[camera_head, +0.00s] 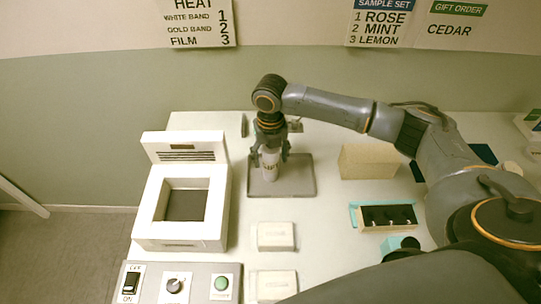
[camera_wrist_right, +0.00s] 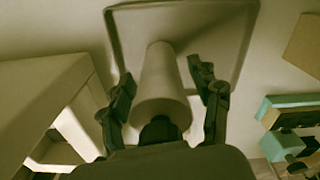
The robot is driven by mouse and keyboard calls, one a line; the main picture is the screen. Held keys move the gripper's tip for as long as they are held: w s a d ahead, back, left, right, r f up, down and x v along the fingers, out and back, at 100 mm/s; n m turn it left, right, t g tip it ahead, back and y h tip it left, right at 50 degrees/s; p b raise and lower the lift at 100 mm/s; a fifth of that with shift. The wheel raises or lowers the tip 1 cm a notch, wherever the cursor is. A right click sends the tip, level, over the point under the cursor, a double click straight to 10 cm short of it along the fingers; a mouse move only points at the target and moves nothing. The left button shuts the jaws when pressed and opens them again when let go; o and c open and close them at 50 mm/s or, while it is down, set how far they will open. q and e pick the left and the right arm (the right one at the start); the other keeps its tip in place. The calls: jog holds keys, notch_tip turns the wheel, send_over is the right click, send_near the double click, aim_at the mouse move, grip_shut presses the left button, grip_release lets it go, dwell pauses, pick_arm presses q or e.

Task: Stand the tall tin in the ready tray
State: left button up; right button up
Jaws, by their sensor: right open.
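In the right wrist view the tin (camera_wrist_right: 162,85) rises from the tray (camera_wrist_right: 232,30) toward the camera. My right gripper (camera_head: 271,156) is above the tray, pointing down, with a finger on either side of the tin. In the wrist view the right gripper (camera_wrist_right: 163,100) is open, with gaps between the fingers and the tin. My left gripper is not in view.
A white box-shaped heater (camera_head: 219,215) stands left of the tray. Two pale blocks (camera_head: 276,236) lie in front of it. A tan box (camera_head: 369,161) and a teal-edged holder with dark bottles (camera_head: 388,217) are to the right. A switch panel (camera_head: 200,284) is at front left.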

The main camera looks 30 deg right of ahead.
notch_tip(320, 180, up, 12)
jog(key=b, duration=0.2)
jog(key=shift+f+b, duration=0.2)
jog(key=shift+b, duration=0.1)
jog(key=shift+r, duration=0.35)
